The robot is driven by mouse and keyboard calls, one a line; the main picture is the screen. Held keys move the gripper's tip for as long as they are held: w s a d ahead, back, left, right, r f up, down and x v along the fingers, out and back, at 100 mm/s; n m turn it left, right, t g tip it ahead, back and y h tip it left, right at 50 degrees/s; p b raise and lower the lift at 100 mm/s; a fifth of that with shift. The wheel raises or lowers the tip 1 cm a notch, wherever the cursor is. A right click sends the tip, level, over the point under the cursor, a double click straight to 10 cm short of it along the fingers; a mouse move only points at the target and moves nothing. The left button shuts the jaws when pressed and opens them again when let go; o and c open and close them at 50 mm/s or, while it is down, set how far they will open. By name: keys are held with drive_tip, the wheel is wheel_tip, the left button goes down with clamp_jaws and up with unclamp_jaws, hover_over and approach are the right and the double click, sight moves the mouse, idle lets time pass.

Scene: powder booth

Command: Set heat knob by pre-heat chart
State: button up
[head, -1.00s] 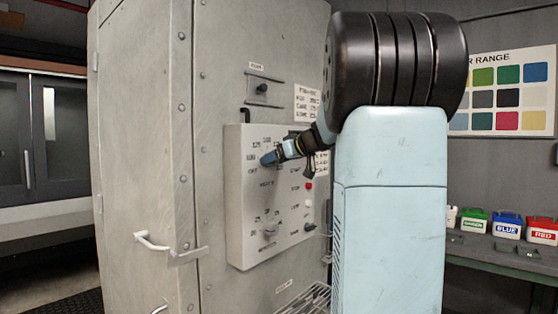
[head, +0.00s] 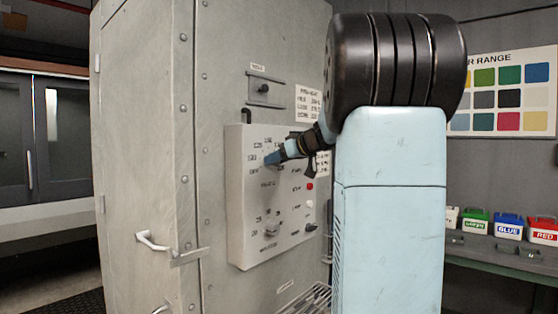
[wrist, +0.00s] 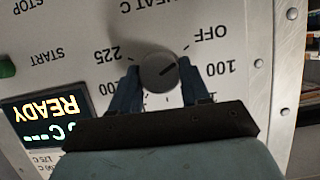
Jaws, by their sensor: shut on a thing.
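In the wrist view the lettering is upside down. The knob's dark mark points up and right, toward the side with OFF and 100; 225 is at the left. Some dial numbers are hidden behind my fingers. My gripper (wrist: 160,76) is shut on the knob, one finger on each side. In the head view my gripper (head: 274,157) is at the panel's upper dial. The pre-heat chart (head: 308,104) is on the booth wall, its lines too small to read.
A display (wrist: 45,120) reads READY, with dashes and C above. A green START button (wrist: 6,68) is near it. Below are a second knob (head: 271,228), a red button (head: 310,186) and a white button (head: 309,203). A door handle (head: 152,241) sticks out at left.

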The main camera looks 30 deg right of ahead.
drive_tip(key=m+y, duration=0.2)
drive_tip(key=m, duration=0.2)
drive_tip(key=m+y, duration=0.2)
drive_tip(key=m, duration=0.2)
drive_tip(key=f+m+y, duration=0.1)
drive_tip(key=m+y, duration=0.2)
drive_tip(key=m, duration=0.1)
drive_tip(key=shift+w+d+f+m, duration=0.1)
drive_tip(key=shift+w+d+m, duration=0.15)
drive_tip(key=shift+m, duration=0.15)
drive_tip(key=m+t+y, duration=0.1)
drive_tip(key=m, duration=0.3)
drive_tip(key=shift+t, duration=0.4)
drive_tip(key=m, duration=0.2)
drive_tip(key=m+t, duration=0.1)
drive_tip(key=m, duration=0.1)
drive_tip(key=shift+a+f+t, duration=0.1)
drive_tip(key=shift+t, duration=0.2)
drive_tip(key=shift+s+a+m+t+h, duration=0.1)
drive_tip(key=shift+m+t+h, duration=0.35)
drive_tip(key=shift+m, duration=0.9)
drive_tip(key=shift+w+m+t+h, duration=0.15)
drive_tip(key=shift+m+t, duration=0.45)
drive_tip(key=shift+m, duration=0.8)
drive_tip(key=shift+s+a+m+t+h, duration=0.15)
drive_tip(key=shift+m+t+h, duration=0.3)
drive_tip(key=shift+m, duration=0.9)
drive_tip(key=shift+d+r+m, duration=0.1)
drive_tip(key=shift+r+m, duration=0.1)
drive_tip(key=shift+m, duration=0.2)
